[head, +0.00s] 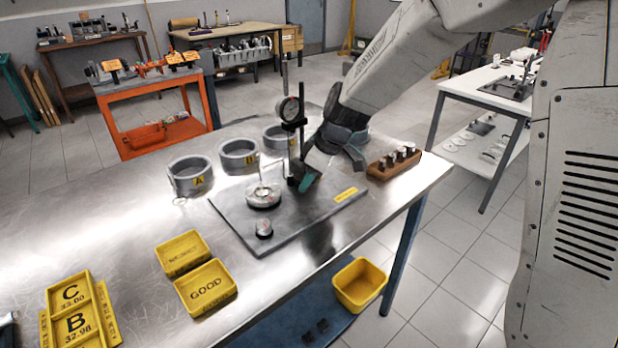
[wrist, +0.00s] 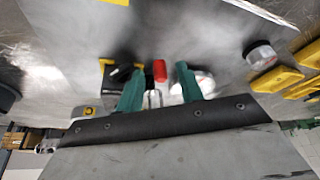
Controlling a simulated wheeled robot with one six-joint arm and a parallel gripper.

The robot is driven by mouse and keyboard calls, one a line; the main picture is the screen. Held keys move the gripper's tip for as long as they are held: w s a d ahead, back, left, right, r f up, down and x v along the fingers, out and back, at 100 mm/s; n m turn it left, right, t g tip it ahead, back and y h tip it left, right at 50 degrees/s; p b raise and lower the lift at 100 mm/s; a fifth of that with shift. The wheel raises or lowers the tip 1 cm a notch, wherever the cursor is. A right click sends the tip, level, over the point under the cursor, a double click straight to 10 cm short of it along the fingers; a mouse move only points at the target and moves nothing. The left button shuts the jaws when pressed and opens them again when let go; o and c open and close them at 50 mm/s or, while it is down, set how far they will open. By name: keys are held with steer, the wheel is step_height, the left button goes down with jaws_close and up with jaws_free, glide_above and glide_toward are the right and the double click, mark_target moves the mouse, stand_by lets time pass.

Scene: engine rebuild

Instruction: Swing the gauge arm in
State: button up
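The gauge stand stands on the dark grey plate (head: 335,208) on the steel bench, with a round dial gauge (head: 288,109) high on its black post (head: 302,137). Below the dial, a clear and silver round piece (head: 263,197) sits on the plate. My gripper (head: 306,181) is low beside the post, reaching in from the right and partly hiding the stand's lower part. In the wrist view my gripper (wrist: 159,69) shows two green fingers apart. A small red part (wrist: 160,71) shows between them; I cannot tell whether either finger touches it. The gauge arm's outline is unclear.
Grey rings (head: 188,178) stand behind the plate on the left. A brown block with several metal pieces (head: 394,160) is at the right. A small round gauge (head: 264,229) sits on the plate's front. Yellow trays (head: 206,288) lie in front; a yellow bin (head: 359,285) is lower.

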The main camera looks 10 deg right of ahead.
steer(key=v, duration=0.8)
steer(key=shift+f, duration=0.1)
steer(key=s+d+r+m+h, duration=0.1)
steer(key=s+d+m, duration=0.3)
steer(key=s, duration=0.6)
steer(key=s+d+r+m+h, duration=0.1)
steer(key=s+d+r+m, duration=0.1)
steer(key=s, duration=0.9)
steer(key=s+d+r+m+g+h, duration=0.1)
steer(key=s+d+m, duration=0.4)
steer(key=s, duration=0.6)
steer(key=shift+d+r+m+h, duration=0.3)
steer(key=shift+d+r+h, duration=0.1)
steer(key=shift+d+r, duration=0.4)
